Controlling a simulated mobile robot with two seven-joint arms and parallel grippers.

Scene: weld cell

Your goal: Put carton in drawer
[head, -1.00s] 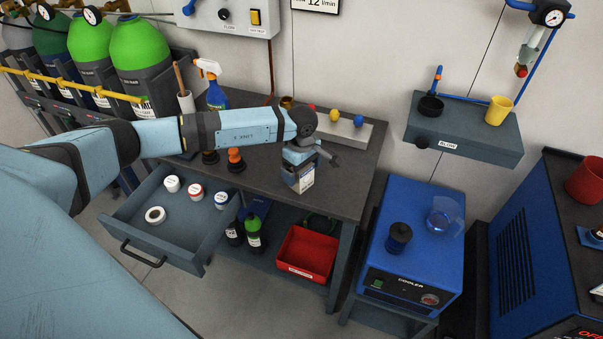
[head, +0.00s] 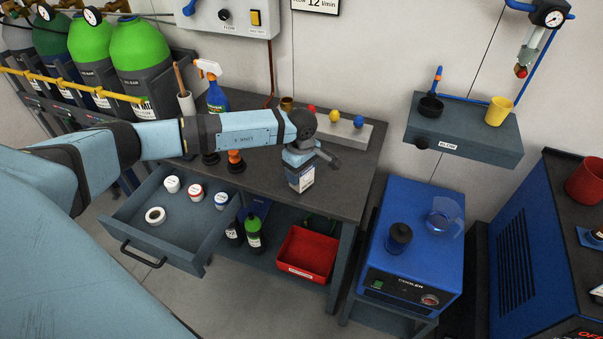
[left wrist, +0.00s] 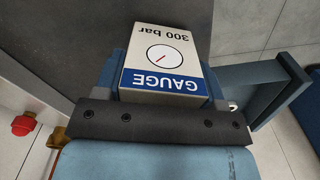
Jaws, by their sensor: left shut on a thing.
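The carton (head: 301,179) is a small box, white and dark blue, near the front edge of the dark workbench. In the left wrist view the carton (left wrist: 166,62) shows a dial picture and the words GAUGE and 300 bar. My left gripper (head: 299,162) is shut on it from above. I cannot tell whether the carton touches the bench top. The drawer (head: 128,214) stands pulled out below the bench, to the left of the carton. My right gripper is not in view.
A blue cooler (head: 415,240) stands to the right. The drawer's front middle is bare.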

